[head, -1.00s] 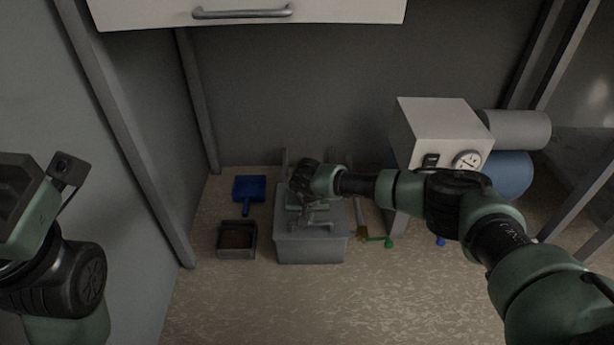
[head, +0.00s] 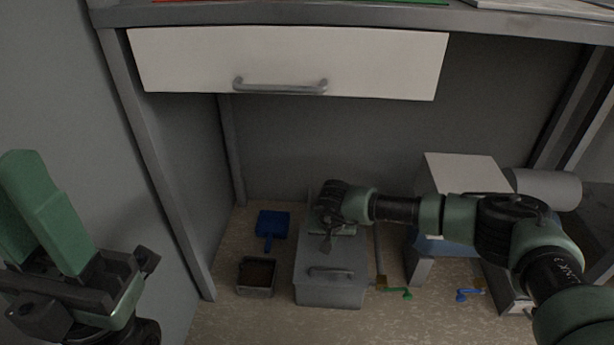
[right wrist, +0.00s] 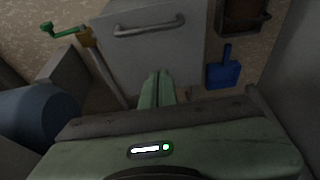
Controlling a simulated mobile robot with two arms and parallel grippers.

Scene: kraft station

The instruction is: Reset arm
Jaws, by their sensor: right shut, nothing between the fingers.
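My right gripper (head: 328,240) is over the far part of a grey lidded box (head: 330,292) on the floor under the counter. In the right wrist view its green fingers (right wrist: 158,78) are together with nothing between them, and the box (right wrist: 150,65) with its bar handle lies beyond them. Whether the fingers touch the box cannot be told. My left gripper (head: 45,215) is at the left edge of the head view, pointing up, away from the floor things. Its two green finger faces lie close together, but whether they are shut is unclear.
A blue dustpan (head: 270,225) and a small dark tray (head: 243,288) are left of the box. A green-ended tool (head: 398,292) lies right of it, near a white machine (head: 465,172) and blue cylinder. A white drawer (head: 285,60) hangs above.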

